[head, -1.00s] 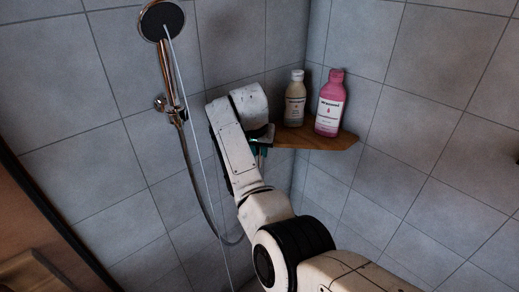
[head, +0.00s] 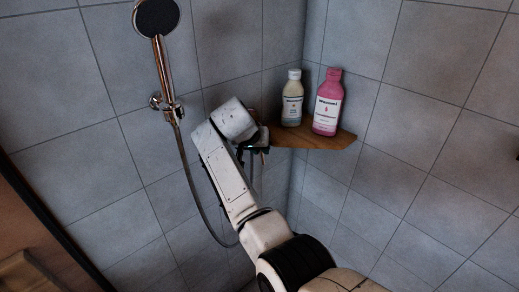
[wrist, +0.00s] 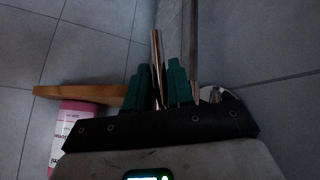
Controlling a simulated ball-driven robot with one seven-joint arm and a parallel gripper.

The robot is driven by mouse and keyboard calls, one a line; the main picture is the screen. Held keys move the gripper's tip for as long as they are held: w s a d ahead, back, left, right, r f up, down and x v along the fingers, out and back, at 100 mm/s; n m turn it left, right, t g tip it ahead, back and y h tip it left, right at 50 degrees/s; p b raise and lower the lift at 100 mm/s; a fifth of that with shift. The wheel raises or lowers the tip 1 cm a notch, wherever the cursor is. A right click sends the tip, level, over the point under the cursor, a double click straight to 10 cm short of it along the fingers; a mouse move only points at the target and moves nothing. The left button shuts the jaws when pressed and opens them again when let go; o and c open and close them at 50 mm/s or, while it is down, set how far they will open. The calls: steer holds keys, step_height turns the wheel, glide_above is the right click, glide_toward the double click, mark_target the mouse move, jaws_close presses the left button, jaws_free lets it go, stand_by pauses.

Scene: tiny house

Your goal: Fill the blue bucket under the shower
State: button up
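The shower head (head: 156,17) hangs in its wall holder at the upper left in the head view. No water stream shows from it. The blue bucket is in neither current view. My gripper (head: 256,149) is near the wall, just left of the corner shelf and largely hidden by my own wrist. In the wrist view, the green fingers of my gripper (wrist: 160,85) stand a little apart. A copper-coloured metal rod (wrist: 156,60) shows in the gap between them; I cannot tell whether they touch it.
A wooden corner shelf (head: 316,138) is close to the right of my gripper. It holds a pale bottle (head: 292,100) and a pink bottle (head: 327,104). A hose (head: 192,180) hangs below the shower head. Grey tiled walls close in on both sides.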

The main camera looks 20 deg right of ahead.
steer(key=o, duration=0.3)
steer(key=shift+r, duration=0.15)
steer(key=s+a+r+g+y, duration=0.1)
steer(key=s+a+r+y, duration=0.25)
steer(key=r, duration=0.65)
steer(key=s+d+f+n+b, duration=0.1)
steer(key=s+d+f+b, duration=0.1)
steer(key=s+f, duration=0.4)
steer(key=s+d+f+n+b, duration=0.1)
steer(key=s+f+b, duration=0.4)
steer(key=f, duration=1.1)
steer(key=s+d+f+g+b, duration=0.1)
steer(key=s+d+f+b, duration=0.2)
steer(key=s+f, duration=0.4)
steer(key=shift+f+n+b, duration=0.35)
steer(key=shift+f+n, duration=0.05)
steer(key=shift+f, duration=2.2)
